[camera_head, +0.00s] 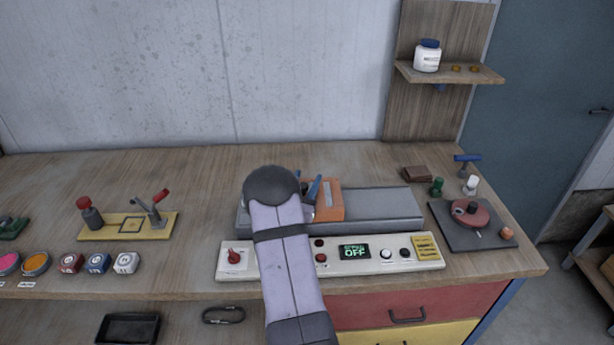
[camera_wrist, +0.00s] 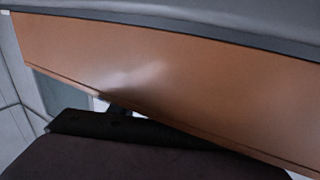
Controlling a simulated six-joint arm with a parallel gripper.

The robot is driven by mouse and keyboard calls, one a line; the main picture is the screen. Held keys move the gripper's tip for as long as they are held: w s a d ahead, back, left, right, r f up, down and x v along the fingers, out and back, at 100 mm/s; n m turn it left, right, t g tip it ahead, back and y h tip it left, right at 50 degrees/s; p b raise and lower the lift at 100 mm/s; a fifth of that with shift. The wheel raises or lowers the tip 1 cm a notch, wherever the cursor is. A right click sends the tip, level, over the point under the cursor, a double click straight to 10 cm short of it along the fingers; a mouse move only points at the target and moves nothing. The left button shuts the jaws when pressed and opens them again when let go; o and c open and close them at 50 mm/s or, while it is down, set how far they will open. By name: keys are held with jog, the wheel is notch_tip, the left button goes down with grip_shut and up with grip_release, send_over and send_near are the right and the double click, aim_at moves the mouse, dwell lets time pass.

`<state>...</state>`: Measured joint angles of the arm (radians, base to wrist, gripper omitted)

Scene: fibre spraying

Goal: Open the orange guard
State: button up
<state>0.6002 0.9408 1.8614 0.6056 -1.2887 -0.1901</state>
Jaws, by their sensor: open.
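The orange guard (camera_head: 329,204) stands on the grey machine bed (camera_head: 378,205), just right of my arm in the head view. It has a pale window-like patch on top, and its left part is hidden by my arm. In the wrist view the guard (camera_wrist: 170,75) fills much of the picture as a slanting orange panel, very close. My gripper (camera_head: 308,187) is mostly hidden behind my arm; blue finger-like parts show at the guard's left edge. It is open. I cannot tell whether it touches the guard.
A control panel (camera_head: 395,268) with a display reading OFF, knobs and a yellow label lies in front of the machine. A dark plate with a red disc (camera_head: 473,213) is at right. A yellow clamp board (camera_head: 128,226) is at left. Bare wooden table lies between the board and machine.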

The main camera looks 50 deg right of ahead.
jog(key=shift+w+d, duration=0.2)
jog(key=shift+d, duration=0.25)
grip_shut()
jog(key=s+d+b, duration=0.4)
jog(key=s+d, duration=0.3)
jog(key=s+d+b, duration=0.4)
jog(key=s+d, duration=0.4)
jog(key=shift+s+d+b, duration=0.2)
jog(key=shift+s+b, duration=0.05)
jog(key=shift+b, duration=0.1)
grip_release()
